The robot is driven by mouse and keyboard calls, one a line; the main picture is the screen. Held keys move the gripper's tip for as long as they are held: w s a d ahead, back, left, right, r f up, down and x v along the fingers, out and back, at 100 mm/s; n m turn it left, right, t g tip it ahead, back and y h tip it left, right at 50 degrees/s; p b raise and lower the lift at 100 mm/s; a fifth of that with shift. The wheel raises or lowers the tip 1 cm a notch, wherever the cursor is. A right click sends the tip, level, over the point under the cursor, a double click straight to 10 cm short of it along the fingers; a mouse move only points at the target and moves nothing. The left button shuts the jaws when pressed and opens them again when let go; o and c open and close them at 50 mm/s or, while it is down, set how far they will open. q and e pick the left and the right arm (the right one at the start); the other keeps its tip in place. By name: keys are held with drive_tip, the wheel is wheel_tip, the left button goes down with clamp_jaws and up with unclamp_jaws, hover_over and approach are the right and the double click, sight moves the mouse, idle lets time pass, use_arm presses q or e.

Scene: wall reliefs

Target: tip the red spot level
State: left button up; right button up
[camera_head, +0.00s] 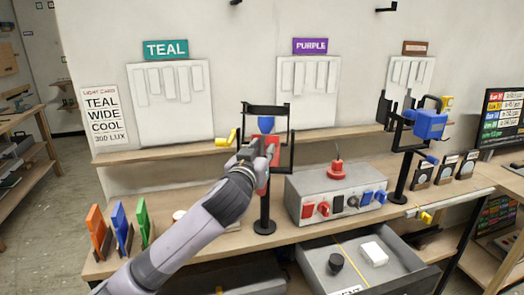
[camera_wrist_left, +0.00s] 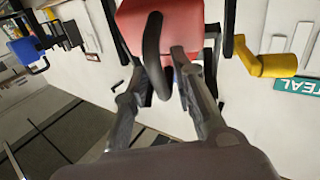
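My left gripper (camera_head: 255,150) is at the near side of the spot. In the left wrist view, the red housing (camera_wrist_left: 178,28) is just beyond the fingers (camera_wrist_left: 162,65). The black handle (camera_wrist_left: 152,45) runs between them, with a gap showing at the right finger. My right gripper is not in view.
A grey control box (camera_head: 330,195) stands right of the spot's stand, above an open drawer (camera_head: 390,270). A blue spot (camera_head: 430,124) is on another stand further right. Orange, blue and green upright panels (camera_head: 122,228) stand at the left. Wall reliefs (camera_head: 170,100) hang behind.

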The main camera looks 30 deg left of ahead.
use_arm(q)
clamp_jaws()
idle(0.5)
